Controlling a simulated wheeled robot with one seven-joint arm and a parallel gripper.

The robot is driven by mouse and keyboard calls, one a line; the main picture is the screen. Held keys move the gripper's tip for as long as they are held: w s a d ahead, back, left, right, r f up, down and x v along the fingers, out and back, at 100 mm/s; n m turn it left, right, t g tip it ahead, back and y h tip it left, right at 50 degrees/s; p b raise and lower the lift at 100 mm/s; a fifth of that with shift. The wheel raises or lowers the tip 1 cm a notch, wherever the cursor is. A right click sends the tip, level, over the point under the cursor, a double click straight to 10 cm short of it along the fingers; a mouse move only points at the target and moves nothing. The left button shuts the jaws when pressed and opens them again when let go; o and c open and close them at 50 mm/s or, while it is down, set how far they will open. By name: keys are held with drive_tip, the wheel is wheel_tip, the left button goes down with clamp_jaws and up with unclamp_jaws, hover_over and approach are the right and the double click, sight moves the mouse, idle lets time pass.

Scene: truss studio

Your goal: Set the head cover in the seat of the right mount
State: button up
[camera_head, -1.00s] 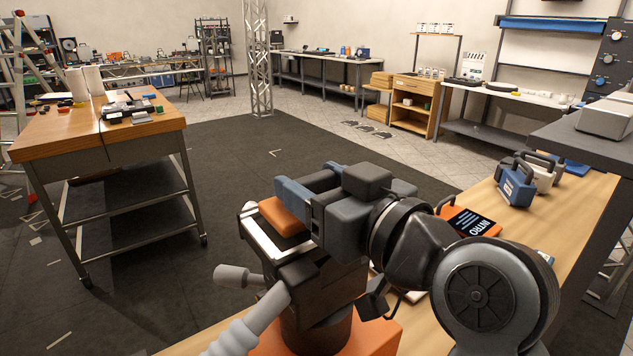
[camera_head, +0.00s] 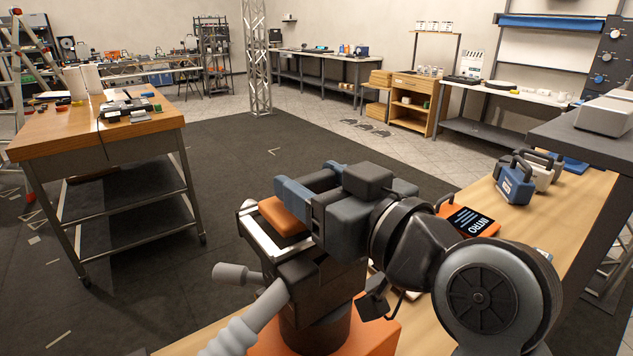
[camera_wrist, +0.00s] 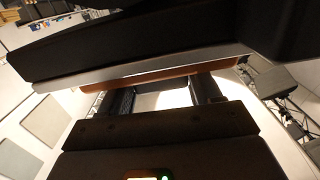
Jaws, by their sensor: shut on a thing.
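The orange-brown head cover (camera_head: 283,215) is at the top of a black mount with a silver-edged seat (camera_head: 266,238). My gripper (camera_head: 297,205) is shut on the cover from the right, with its blue-grey fingers over the cover's far and right sides. The cover lies over the seat; I cannot tell whether it rests fully in it. In the wrist view the cover shows as a thin orange edge (camera_wrist: 160,77) along the silver edge, between my fingers and the black mount. The seat's right part is hidden by my gripper.
The mount stands on an orange base (camera_head: 375,338) on a wooden bench (camera_head: 565,235). Grey handles (camera_head: 262,300) stick out to its left. A wooden-topped cart (camera_head: 95,135) stands left across open floor.

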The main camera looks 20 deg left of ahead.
drive_tip(key=shift+f+b, duration=0.3)
drive_tip(key=shift+f, duration=0.2)
idle(0.3)
drive_tip(key=o, duration=1.1)
